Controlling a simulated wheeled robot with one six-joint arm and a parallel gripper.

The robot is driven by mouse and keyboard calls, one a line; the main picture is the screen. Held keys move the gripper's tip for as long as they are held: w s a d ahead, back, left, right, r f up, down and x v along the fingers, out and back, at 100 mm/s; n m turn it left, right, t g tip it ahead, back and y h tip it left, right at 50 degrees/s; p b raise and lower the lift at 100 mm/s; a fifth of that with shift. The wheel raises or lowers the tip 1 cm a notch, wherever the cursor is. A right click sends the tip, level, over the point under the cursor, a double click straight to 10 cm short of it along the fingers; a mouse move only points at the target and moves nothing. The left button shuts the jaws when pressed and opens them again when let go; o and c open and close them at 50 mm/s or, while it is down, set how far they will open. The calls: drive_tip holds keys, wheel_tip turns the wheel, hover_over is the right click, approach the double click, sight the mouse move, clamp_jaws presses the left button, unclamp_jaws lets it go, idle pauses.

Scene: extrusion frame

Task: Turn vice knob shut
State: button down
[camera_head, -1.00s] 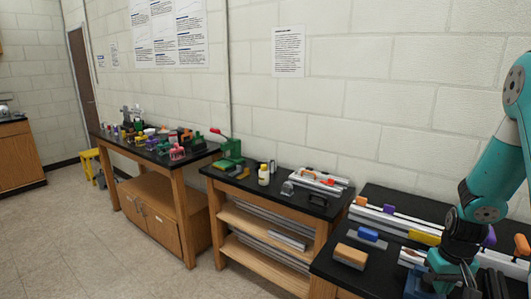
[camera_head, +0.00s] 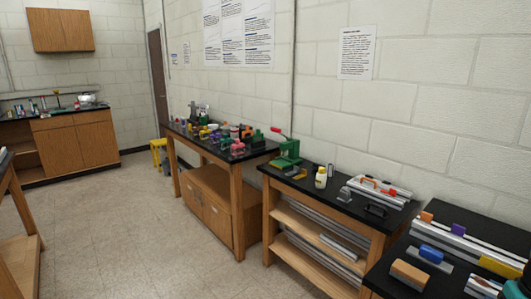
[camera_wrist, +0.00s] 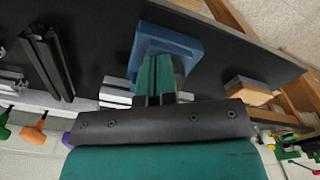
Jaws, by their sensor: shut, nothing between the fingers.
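My gripper (camera_wrist: 155,82) shows in the wrist view with its green fingers together and nothing held. A blue block-like body (camera_wrist: 178,42) lies just beyond the fingertips on the black bench top and is partly covered by them. I cannot tell whether it is the vice, or whether the fingers touch it. No vice knob can be made out for sure; my fingers may hide it. The head view does not show the gripper, only a teal bit of my arm at the lower right edge.
A wooden block (camera_head: 411,274) and a blue-handled piece (camera_head: 431,254) lie on the near black bench. The block also shows in the wrist view (camera_wrist: 250,90). The middle bench holds a green press (camera_head: 287,150) and a white bottle (camera_head: 321,178). The floor (camera_head: 150,225) at left is clear.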

drive_tip(key=shift+a+f, duration=0.45)
drive_tip(key=shift+f, duration=0.2)
drive_tip(key=shift+s+a, duration=0.15)
drive_tip(key=shift+s, duration=0.2)
wheel_tip(320, 180, up, 6)
drive_tip(key=p, duration=0.5)
drive_tip(key=shift+w+d+p, duration=0.2)
drive_tip(key=shift+d+p, duration=0.1)
drive_tip(key=shift+p, duration=0.05)
drive_tip(key=shift+r, duration=0.15)
